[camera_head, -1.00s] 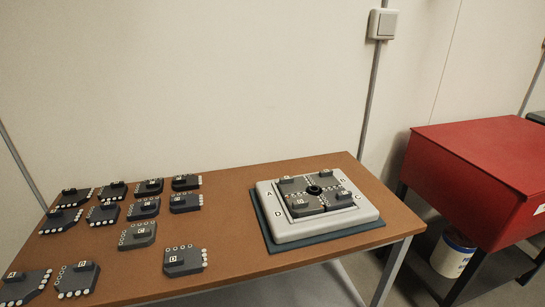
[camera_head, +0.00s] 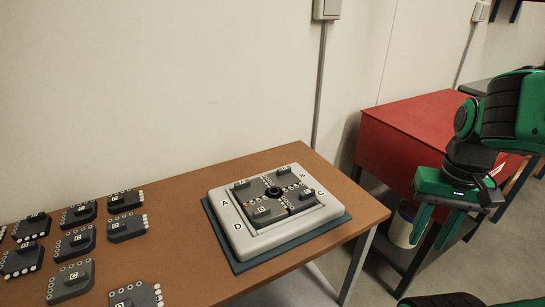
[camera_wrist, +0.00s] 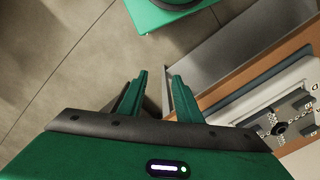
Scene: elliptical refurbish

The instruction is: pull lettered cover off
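A white tray (camera_head: 236,232) marked with letters A, B, C and D sits on a dark mat (camera_head: 303,242) near the table's right end. In its recess lie dark lettered covers, such as the front one (camera_head: 265,214), around a black round knob (camera_head: 273,191) at the centre. Each cover has a raised grip block. The tray also shows at the right of the wrist view (camera_wrist: 275,95). My green gripper (camera_head: 430,240) hangs to the right of the table, apart from the tray. Its fingers (camera_wrist: 158,80) are spread with nothing between them.
Several loose dark lettered pieces with round white contacts, such as one (camera_head: 127,228), lie on the left of the brown table (camera_head: 180,200). A red cabinet (camera_head: 400,130) stands behind my gripper, with a white bucket (camera_head: 402,225) below. Bare floor lies under the gripper.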

